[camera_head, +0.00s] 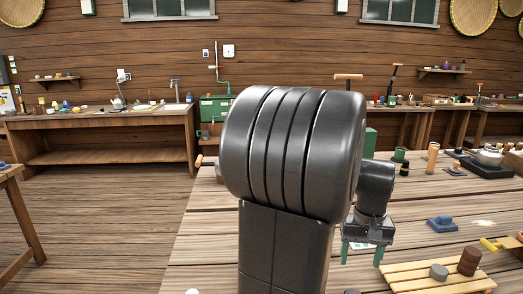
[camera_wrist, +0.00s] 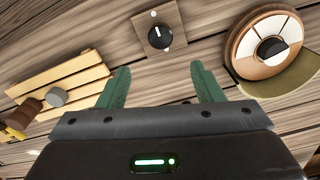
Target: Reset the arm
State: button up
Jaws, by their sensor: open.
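My gripper (camera_head: 361,253) has two green fingers and hangs above the wooden table at the right of centre in the head view. In the wrist view the gripper (camera_wrist: 158,88) has its fingers spread apart with nothing between them. My dark arm covers the middle of the head view and hides part of the table.
A slatted wooden rack (camera_head: 432,277) with a grey cylinder (camera_head: 439,272) and a brown cylinder (camera_head: 469,261) lies at right. A blue object (camera_head: 442,224) is behind it. The wrist view shows a knob plate (camera_wrist: 159,33) and a round disc (camera_wrist: 268,45). Workbenches line the wall.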

notch_tip(320, 180, down, 13)
jog(key=shift+s+f+b, duration=0.1)
jog(key=shift+b, duration=0.3)
jog(key=shift+f, duration=0.3)
jog(key=m, duration=0.5)
jog(key=shift+r, duration=0.1)
jog(key=m+b, duration=0.1)
jog(key=m, duration=0.3)
jog(key=shift+m, duration=0.4)
jog(key=m+b, duration=0.1)
jog(key=m, duration=0.4)
jog(key=shift+m+b, duration=0.3)
jog(key=shift+m, duration=2.1)
jog(key=shift+a, duration=0.1)
